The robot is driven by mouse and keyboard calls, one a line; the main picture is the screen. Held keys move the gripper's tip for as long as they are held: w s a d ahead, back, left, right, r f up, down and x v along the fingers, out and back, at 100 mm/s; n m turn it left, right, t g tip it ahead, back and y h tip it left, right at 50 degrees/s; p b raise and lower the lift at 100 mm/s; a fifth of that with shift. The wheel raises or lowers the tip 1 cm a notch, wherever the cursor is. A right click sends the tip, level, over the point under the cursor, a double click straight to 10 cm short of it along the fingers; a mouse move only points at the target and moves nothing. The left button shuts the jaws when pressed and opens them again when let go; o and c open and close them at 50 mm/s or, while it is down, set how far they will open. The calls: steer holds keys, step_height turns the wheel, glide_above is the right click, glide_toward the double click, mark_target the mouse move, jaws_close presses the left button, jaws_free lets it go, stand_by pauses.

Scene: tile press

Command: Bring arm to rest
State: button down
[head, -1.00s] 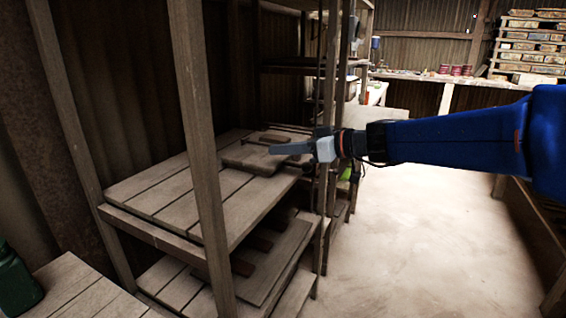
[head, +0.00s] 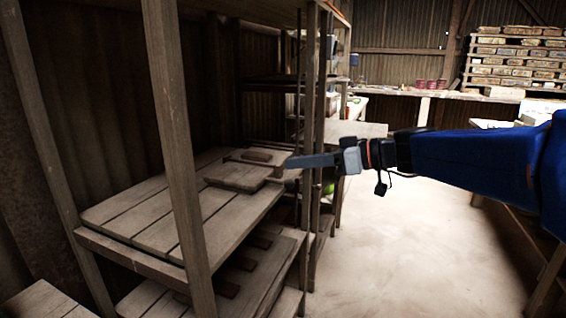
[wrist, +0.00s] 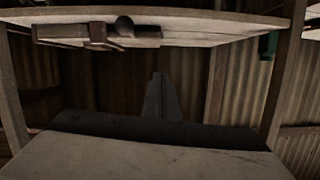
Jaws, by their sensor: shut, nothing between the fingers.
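My gripper (head: 292,161) is at the end of my blue arm, which reaches in from the right in the head view. Its fingers are together and hold nothing. They point left, toward the wooden shelf rack (head: 178,150), and appear near the right edge of its middle shelf (head: 150,225). I cannot tell whether they are over that shelf or in front of it. In the wrist view the closed fingers (wrist: 161,98) show in the middle, with a shelf board (wrist: 220,28) across the top.
A flat wooden piece (head: 237,177) and a hammer-like tool (head: 255,165) lie on the middle shelf. Rack posts (head: 310,150) stand close to my fingers. A workbench (head: 430,93) and a stacked pallet (head: 515,60) are at the back. The floor (head: 425,235) below my arm is clear.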

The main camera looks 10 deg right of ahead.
steer(key=s+f+m+g+h, duration=0.4)
steer(key=s+f+h, duration=0.1)
steer(key=s+f, duration=0.85)
steer(key=s+d+f+m+h, duration=0.5)
steer(key=s+d+f+h, duration=0.2)
steer(key=s+d+f, duration=0.1)
steer(key=shift+s+d+f+m+h, duration=0.3)
steer(key=shift+d+f+m, duration=0.1)
steer(key=shift+d+f, duration=0.5)
